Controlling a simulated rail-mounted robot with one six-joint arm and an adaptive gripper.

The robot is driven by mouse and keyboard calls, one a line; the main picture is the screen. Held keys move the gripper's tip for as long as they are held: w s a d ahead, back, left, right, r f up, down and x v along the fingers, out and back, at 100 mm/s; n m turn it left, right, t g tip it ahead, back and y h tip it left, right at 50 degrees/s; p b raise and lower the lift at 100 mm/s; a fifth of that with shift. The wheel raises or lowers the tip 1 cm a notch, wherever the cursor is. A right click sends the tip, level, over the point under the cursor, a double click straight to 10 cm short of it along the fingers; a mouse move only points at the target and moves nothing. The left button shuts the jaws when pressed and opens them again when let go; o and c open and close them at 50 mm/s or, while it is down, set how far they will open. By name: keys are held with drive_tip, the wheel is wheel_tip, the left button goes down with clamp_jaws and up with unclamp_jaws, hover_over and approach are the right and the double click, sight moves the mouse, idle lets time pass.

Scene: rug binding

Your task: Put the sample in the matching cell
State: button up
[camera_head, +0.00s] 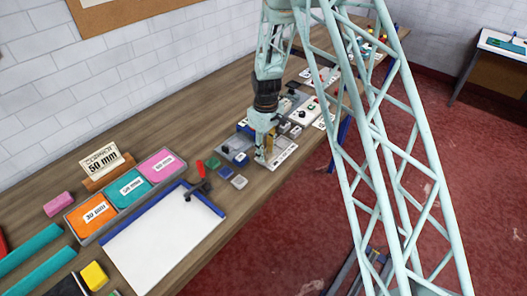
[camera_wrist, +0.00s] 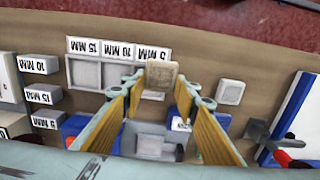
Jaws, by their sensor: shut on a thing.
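My gripper (camera_wrist: 163,86) is shut on a beige square sample (camera_wrist: 161,74), held between its fingertips in the wrist view. Beyond it is a pale tray (camera_wrist: 100,86) with a row of cells labelled, from the left, 15 MM (camera_wrist: 85,46), 10 MM (camera_wrist: 117,50) and 5 MM (camera_wrist: 152,54). The sample shows over the 5 MM end and hides most of that cell. The two cells to its left look empty. I cannot tell whether the sample touches the tray. In the head view my gripper (camera_head: 264,152) is above the tray (camera_head: 283,153), and the sample is hard to make out.
Blocks labelled 10 MM (camera_wrist: 38,64), 15 MM (camera_wrist: 38,97) and 5 MM (camera_wrist: 45,120) stand left of the tray. A loose pale square (camera_wrist: 230,92) lies to its right. A white board (camera_head: 160,245), a red-handled tool (camera_head: 201,172) and a coloured tray (camera_head: 72,222) are nearby.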

drive_tip(key=shift+w+a+f, duration=0.1)
drive_tip(key=shift+w+a, duration=0.05)
drive_tip(key=shift+w, duration=0.75)
drive_tip(key=shift+w+a+f, duration=0.1)
drive_tip(key=shift+w+a, duration=0.05)
drive_tip(key=shift+w, duration=0.7)
drive_tip(key=shift+f+p, duration=0.1)
drive_tip(key=shift+p, duration=0.2)
drive_tip(key=shift+f+p, duration=0.4)
drive_tip(key=shift+f, duration=1.25)
drive_tip(key=shift+o, duration=0.2)
drive_tip(key=shift+s+f+b, duration=0.25)
drive_tip(key=shift+f+b, duration=0.3)
drive_tip(key=shift+b, duration=0.05)
drive_tip(key=o, duration=0.6)
drive_tip(key=shift+o, duration=1)
drive_tip(key=shift+w+f, duration=0.1)
drive_tip(key=shift+f, duration=0.05)
drive_tip(key=shift+r+p, duration=0.3)
drive_tip(key=shift+r, duration=0.1)
